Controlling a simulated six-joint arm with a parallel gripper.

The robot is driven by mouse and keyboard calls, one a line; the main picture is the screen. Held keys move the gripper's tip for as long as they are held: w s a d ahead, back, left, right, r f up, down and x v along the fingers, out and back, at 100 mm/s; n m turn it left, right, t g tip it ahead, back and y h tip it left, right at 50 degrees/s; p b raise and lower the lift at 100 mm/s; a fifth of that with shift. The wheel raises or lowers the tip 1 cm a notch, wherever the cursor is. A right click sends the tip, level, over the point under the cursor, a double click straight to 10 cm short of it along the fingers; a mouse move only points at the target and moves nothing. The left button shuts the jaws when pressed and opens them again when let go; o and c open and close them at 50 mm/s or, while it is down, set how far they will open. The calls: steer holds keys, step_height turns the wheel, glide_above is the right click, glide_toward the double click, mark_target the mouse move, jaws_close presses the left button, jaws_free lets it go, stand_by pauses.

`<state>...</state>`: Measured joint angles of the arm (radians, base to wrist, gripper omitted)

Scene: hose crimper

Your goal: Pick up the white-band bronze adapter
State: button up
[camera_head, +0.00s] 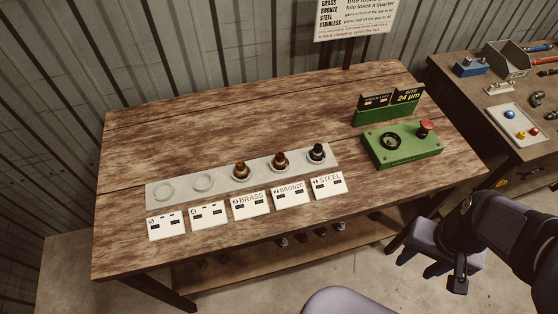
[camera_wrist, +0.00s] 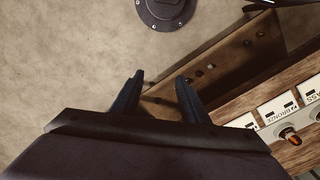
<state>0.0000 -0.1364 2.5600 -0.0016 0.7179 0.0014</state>
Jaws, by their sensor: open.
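A brown bronze-coloured adapter (camera_head: 279,161) stands upright in the pale tray (camera_head: 222,179), behind the card reading BRONZE (camera_head: 289,194). It looks orange-brown beside the same card in the wrist view (camera_wrist: 289,135). Its band colour is too small to tell. A similar amber-brown adapter (camera_head: 241,170) stands to its left behind the BRASS card, and a dark one (camera_head: 317,152) to its right behind the STEEL card. My gripper (camera_wrist: 160,78) is open and empty, its fingers over the floor and lower shelf, off the bench's front right and apart from the adapters.
Two tray rings at the left (camera_head: 164,190) are empty. A green crimper box (camera_head: 402,145) with a red button stands on the bench's right, a display behind it. A side bench (camera_head: 505,95) holds tools and parts. Small parts lie on the lower shelf (camera_wrist: 225,65).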

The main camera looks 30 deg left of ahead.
steer(key=w+a+n+t+b, duration=0.1)
steer(key=w+a+n+b, duration=0.1)
steer(key=w+a, duration=0.45)
steer(key=n+t+y+b, duration=0.2)
steer(key=n+y+b, duration=0.1)
steer(key=n+b, duration=0.35)
glide_toward(280, 155)
steer(key=f+p, duration=0.1)
steer(key=f, duration=0.1)
steer(key=shift+n, duration=0.25)
steer(key=shift+w+p+x, duration=0.15)
steer(key=shift+p+x, duration=0.6)
steer(key=shift+x, duration=1)
steer(key=shift+w+p+x, duration=0.15)
steer(key=shift+p+x, duration=0.6)
steer(key=shift+x, duration=1)
steer(key=shift+a+r, duration=0.2)
steer(key=shift+a, duration=0.05)
jaws_close()
